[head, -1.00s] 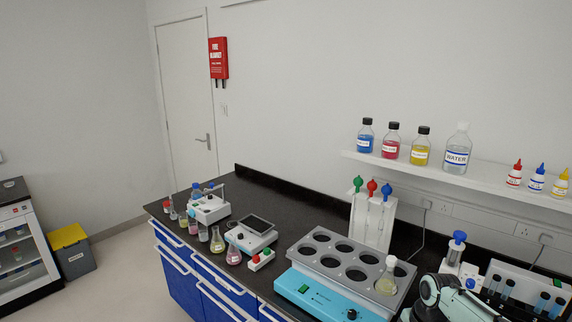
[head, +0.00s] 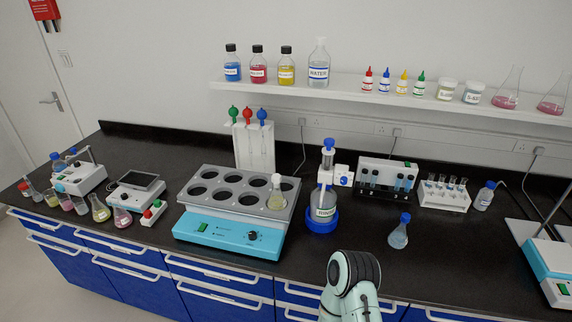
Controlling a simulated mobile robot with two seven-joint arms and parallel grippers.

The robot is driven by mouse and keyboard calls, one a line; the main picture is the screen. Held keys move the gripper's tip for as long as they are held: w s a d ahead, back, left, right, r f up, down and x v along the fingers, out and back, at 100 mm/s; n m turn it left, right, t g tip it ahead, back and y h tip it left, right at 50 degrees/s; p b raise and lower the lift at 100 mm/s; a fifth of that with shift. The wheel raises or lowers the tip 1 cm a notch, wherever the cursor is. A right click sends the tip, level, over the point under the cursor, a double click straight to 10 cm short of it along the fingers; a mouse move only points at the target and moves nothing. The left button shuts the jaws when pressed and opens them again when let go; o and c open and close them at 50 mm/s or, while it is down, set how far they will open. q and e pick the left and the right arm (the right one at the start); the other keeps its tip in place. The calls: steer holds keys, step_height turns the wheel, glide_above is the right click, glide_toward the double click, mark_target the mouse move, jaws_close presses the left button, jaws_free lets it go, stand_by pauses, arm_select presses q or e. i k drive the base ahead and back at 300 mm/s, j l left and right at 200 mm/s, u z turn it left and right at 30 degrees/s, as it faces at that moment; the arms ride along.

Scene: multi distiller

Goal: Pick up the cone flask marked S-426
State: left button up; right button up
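Several cone flasks are in view, and no S-426 mark is readable on any of them. One with yellow liquid (head: 101,210) and one with pink liquid (head: 123,217) stand at the left of the bench. A pale yellowish flask (head: 277,201) sits in a hole of the blue-fronted bath. A flask with a blue stopper and pale blue liquid (head: 398,236) stands at the front right of the bench. Two flasks with pink liquid, one (head: 507,95) and another (head: 553,100), stand at the shelf's right end. One of my arm links shows at the bottom; neither gripper shows.
The bath (head: 225,236) fills the bench's left middle. A blue-based bottle dispenser (head: 322,217), a test-tube rack (head: 444,198) and a wash bottle (head: 484,197) stand to its right. The shelf (head: 400,97) holds bottles and jars. Black bench top around the blue-stoppered flask is clear.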

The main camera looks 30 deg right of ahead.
mark_target(398, 238)
steer(key=k+l+z, duration=0.1)
steer(key=z, duration=1.75)
steer(key=i+l, duration=0.1)
steer(key=l, duration=0.3)
steer(key=i+l, duration=0.1)
steer(key=l, duration=0.75)
steer(key=i+l+u, duration=0.1)
steer(key=l+u, duration=0.65)
